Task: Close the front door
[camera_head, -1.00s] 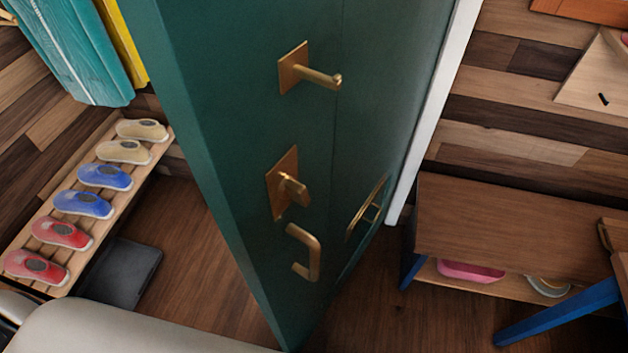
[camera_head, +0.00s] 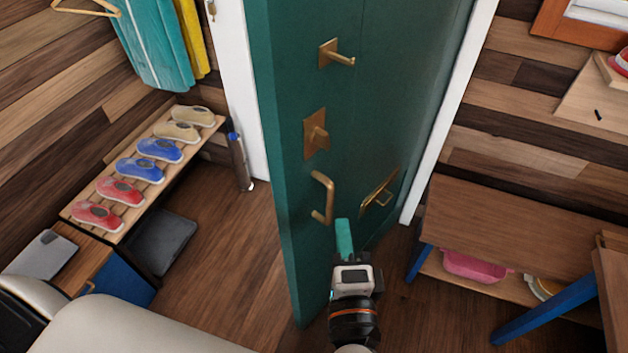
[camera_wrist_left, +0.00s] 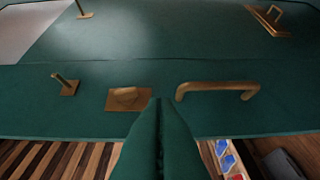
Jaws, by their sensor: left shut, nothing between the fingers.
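The green front door (camera_head: 290,210) stands ajar in the middle of the head view, its edge toward me. It carries a brass hook (camera_head: 337,55), a brass lock plate (camera_head: 315,134), a brass pull handle (camera_head: 321,197) and a brass mail slot (camera_head: 378,193). My left gripper (camera_head: 344,238) is in front of the door's face, just right of and below the pull handle. Its green fingers are shut and empty. In the left wrist view the fingertips (camera_wrist_left: 159,103) lie between the lock plate (camera_wrist_left: 129,98) and the pull handle (camera_wrist_left: 217,88). I cannot tell whether they touch the door. My right gripper is out of view.
A grey umbrella-like cylinder (camera_head: 240,160) stands by the white frame. A wooden bench (camera_head: 520,225) stands right.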

